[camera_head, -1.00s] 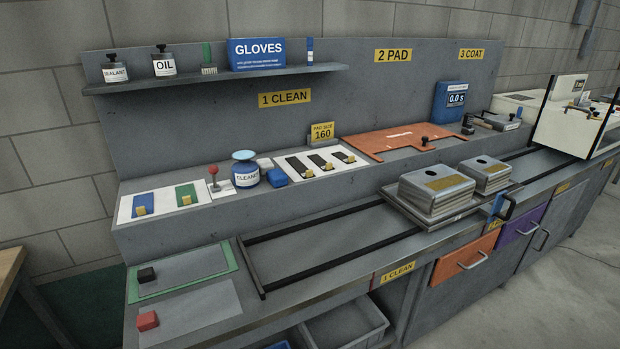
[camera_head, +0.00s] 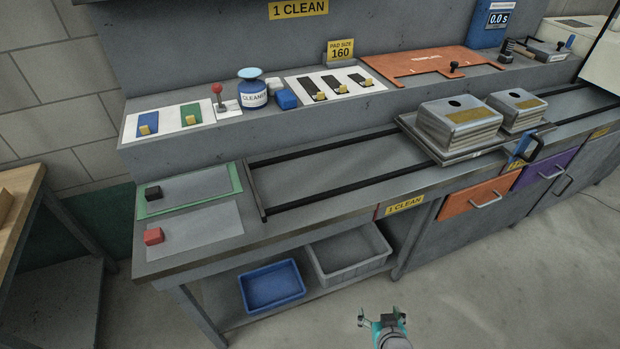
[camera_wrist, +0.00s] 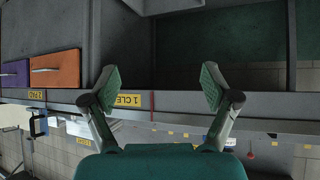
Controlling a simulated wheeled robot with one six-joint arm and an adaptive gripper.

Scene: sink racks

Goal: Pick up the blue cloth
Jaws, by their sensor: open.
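A flat blue strip with a yellow tab, which looks like the blue cloth (camera_head: 141,121), lies on a white board (camera_head: 165,127) on the raised ledge at left. A green strip (camera_head: 190,110) with a similar tab lies beside it. A small blue block (camera_head: 287,100) sits right of the cleaner jar; I cannot tell if it is cloth. My gripper (camera_head: 380,318) is low in front of the bench, well away from the blue strip. In the wrist view my gripper (camera_wrist: 160,87) is open and empty, its pads wide apart; the blue strip cannot be made out there.
The cleaner jar (camera_head: 252,92) and a red-knobbed lever (camera_head: 217,92) stand right of the board. Black rails (camera_head: 330,155) carry metal blocks (camera_head: 458,125) below the ledge. Blue (camera_head: 272,287) and grey (camera_head: 350,255) bins sit on the low shelf. A wooden table (camera_head: 22,200) is at left.

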